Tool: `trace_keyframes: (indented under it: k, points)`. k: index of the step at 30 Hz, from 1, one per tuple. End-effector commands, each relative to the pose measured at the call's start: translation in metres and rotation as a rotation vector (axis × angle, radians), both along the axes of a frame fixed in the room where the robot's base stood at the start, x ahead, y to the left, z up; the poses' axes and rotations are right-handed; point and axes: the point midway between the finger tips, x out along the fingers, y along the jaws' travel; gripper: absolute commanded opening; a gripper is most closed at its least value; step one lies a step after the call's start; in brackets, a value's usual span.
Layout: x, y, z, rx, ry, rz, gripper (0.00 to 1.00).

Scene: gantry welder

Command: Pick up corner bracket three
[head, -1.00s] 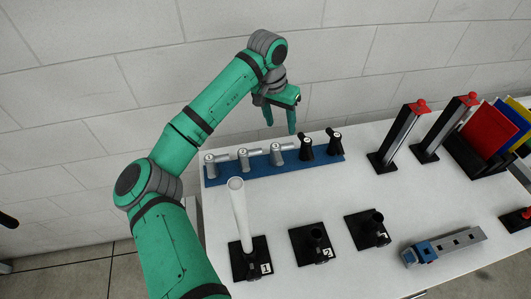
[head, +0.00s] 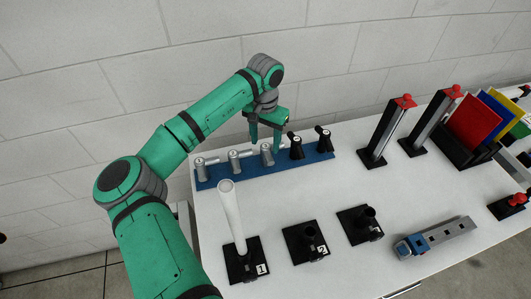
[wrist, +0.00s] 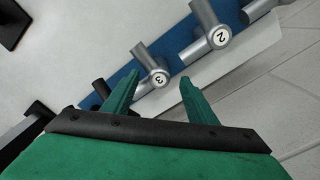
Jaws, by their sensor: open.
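Corner bracket three (wrist: 147,60) is a grey, tube-like piece with a round "3" label. In the wrist view it shows between and just beyond my gripper's fingertips (wrist: 160,77). In the head view, bracket three (head: 267,156) is the third grey piece from the left on the blue strip (head: 222,180). My gripper (head: 264,145) is open and empty, fingers pointing down over it. One finger partly covers the view at its right side. I cannot tell whether the fingers touch the bracket.
Grey bracket two (wrist: 213,30) is to one side, with another grey one (head: 203,170) beyond it; black brackets (head: 296,148) are on the other. A white tube (head: 231,215) stands upright in a black holder nearer me. A wall is close behind the table.

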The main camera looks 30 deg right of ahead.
Motion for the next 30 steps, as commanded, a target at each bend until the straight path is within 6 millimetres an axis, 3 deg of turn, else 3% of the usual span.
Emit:
trace_keyframes:
  k: [6,15,21,30]
  points:
    - [0.000,0.000,-0.026,0.001,0.001,0.002,0.52]
    - [0.000,0.000,-0.030,0.000,0.000,0.002,0.52]
    - [0.001,0.000,-0.030,0.001,-0.001,0.003,0.08]
    - [0.001,0.001,-0.029,0.000,-0.002,0.004,0.07]
